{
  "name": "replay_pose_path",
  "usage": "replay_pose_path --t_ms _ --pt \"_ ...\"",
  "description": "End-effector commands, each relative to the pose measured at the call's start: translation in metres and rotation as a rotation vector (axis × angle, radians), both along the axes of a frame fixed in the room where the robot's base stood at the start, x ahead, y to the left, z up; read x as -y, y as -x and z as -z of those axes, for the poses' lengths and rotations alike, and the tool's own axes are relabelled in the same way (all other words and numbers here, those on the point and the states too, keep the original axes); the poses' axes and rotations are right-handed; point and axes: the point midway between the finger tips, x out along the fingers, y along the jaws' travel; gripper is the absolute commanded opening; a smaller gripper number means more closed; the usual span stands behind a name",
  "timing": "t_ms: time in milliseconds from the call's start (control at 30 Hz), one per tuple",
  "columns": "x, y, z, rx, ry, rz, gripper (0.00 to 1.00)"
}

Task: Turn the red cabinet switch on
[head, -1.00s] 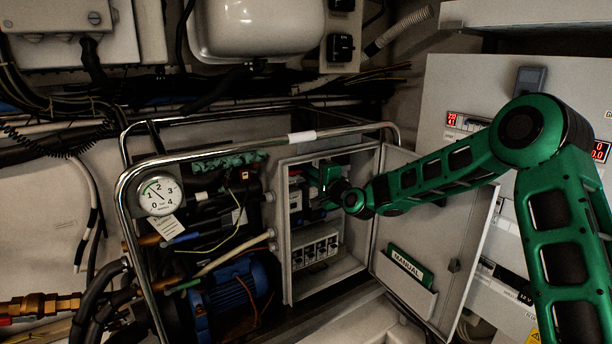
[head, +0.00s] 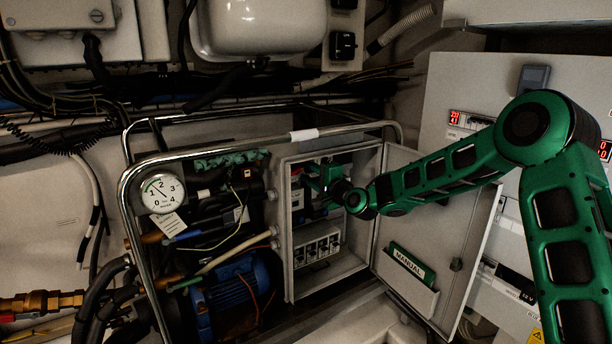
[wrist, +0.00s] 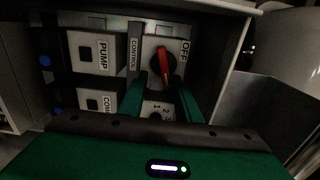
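The red switch (wrist: 165,62) sits on a round black base on a pale plate in the wrist view, with the word OFF beside it on the right. Its red handle is slightly tilted from the picture's vertical. My gripper (wrist: 162,88) has two green fingers, spread apart, one on each side of the handle's lower end. I cannot tell whether either finger touches it. In the head view my gripper (head: 325,187) is inside the open cabinet (head: 287,235), and the switch is hidden there.
The open cabinet door (head: 450,230) with a MANUAL holder stands at the right. A metal tube frame (head: 135,190) surrounds the pump unit.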

Motion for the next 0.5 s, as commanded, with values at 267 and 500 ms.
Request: replay_pose_path --t_ms 267,500 --pt "0.027 0.039 0.000 -0.001 0.001 0.001 0.30" --pt "0.047 0.073 0.000 -0.002 -0.001 -0.004 0.30"
